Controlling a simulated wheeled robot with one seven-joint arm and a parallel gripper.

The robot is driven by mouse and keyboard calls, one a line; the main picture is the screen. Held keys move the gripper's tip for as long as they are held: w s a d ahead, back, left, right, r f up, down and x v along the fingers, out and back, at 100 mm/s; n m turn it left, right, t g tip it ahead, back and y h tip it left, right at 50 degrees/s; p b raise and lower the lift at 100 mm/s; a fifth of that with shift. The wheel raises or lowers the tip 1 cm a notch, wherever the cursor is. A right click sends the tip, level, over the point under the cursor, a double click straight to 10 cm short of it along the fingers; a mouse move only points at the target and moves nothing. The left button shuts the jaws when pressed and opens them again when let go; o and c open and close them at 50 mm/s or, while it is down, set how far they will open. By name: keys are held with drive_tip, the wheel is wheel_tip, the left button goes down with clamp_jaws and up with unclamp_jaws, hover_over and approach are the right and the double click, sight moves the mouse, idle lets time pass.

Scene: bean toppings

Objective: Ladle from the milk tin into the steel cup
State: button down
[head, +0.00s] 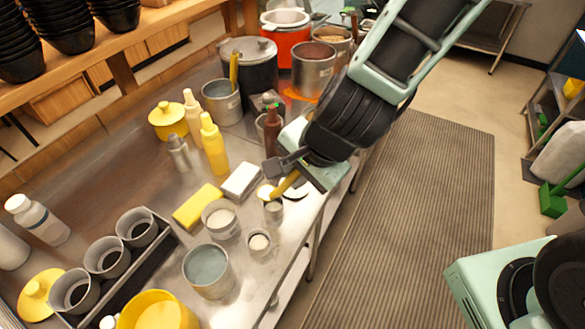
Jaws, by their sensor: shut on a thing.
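My gripper (292,180) is at the right edge of the steel counter, shut on the yellow handle of a ladle (286,184). A small grey cup shape (273,211) hangs below the handle and looks like the ladle's bowl; its contents cannot be made out. A grey tin with white contents (220,219), likely the milk tin, stands to the lower left of the ladle. A smaller metal cup (259,243), pale inside, stands just below the ladle. A larger grey metal cup (207,270) stands nearer the front. Which one is the steel cup is unclear.
A yellow block (198,206) and a white block (241,180) lie left of the gripper. Yellow bottles (213,145), a brown bottle (272,130) and pots (250,68) stand behind. A rack of grey cups (105,258) is at front left. The counter (245,295) edge is close.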

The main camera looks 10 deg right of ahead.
wheel_tip(320, 180, down, 2)
drive_tip(key=shift+f+b, duration=0.25)
drive_tip(key=shift+b, duration=0.7)
drive_tip(key=shift+w+d+f+b, duration=0.1)
drive_tip(key=shift+d+f+b, duration=0.05)
drive_tip(key=shift+f+b, duration=0.2)
drive_tip(key=w+d+f+m+g+y+p, duration=0.1)
drive_tip(key=w+d+m+g+y+p, duration=0.1)
drive_tip(key=w+d+g+y, duration=0.3)
drive_tip(key=w+d+f+m+y+b, duration=0.1)
drive_tip(key=d+f+m+y+b, duration=0.5)
drive_tip(key=f+y+b, duration=0.3)
drive_tip(key=shift+w+d+f+y, duration=0.4)
drive_tip(key=shift+f+y, duration=0.5)
drive_tip(key=shift+f, duration=1)
